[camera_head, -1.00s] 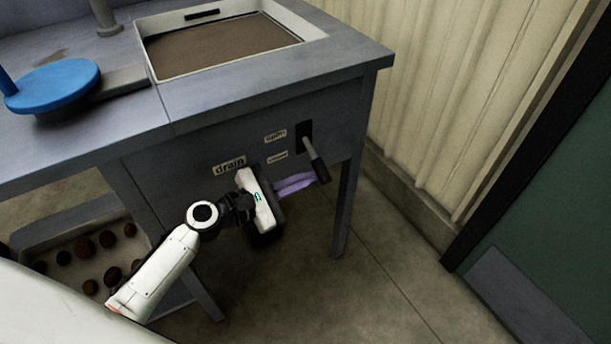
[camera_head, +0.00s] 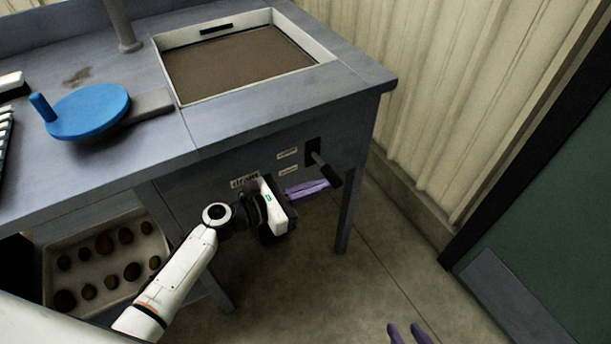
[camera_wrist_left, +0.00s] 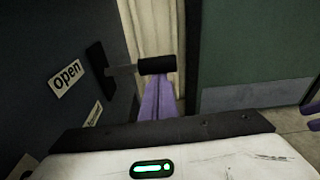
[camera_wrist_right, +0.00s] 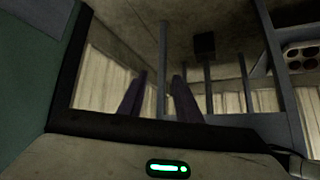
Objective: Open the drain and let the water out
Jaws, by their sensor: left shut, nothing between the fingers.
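The sink (camera_head: 315,50) in the bench top holds brown, murky water (camera_head: 235,62). On the bench front below, a drain lever with a black grip (camera_head: 329,176) sticks out of a dark slot plate, beside two small labels and a drain sign (camera_head: 243,183). My left gripper (camera_head: 326,184) is shut and empty, its purple fingertips just below the grip. In the left wrist view, the black grip (camera_wrist_left: 157,65) lies across the ends of the fingers; contact cannot be told. The upper label (camera_wrist_left: 65,78) reads "open". My right gripper (camera_wrist_right: 158,75) is open and empty, away from the bench.
A blue disc with a knob (camera_head: 88,112) lies on the bench top at left. A tray of potatoes (camera_head: 110,273) stands on the lower shelf. A bench leg (camera_head: 347,210) stands right of the lever. A corrugated wall (camera_head: 450,100) and green door (camera_head: 560,220) bound the right; floor between is clear.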

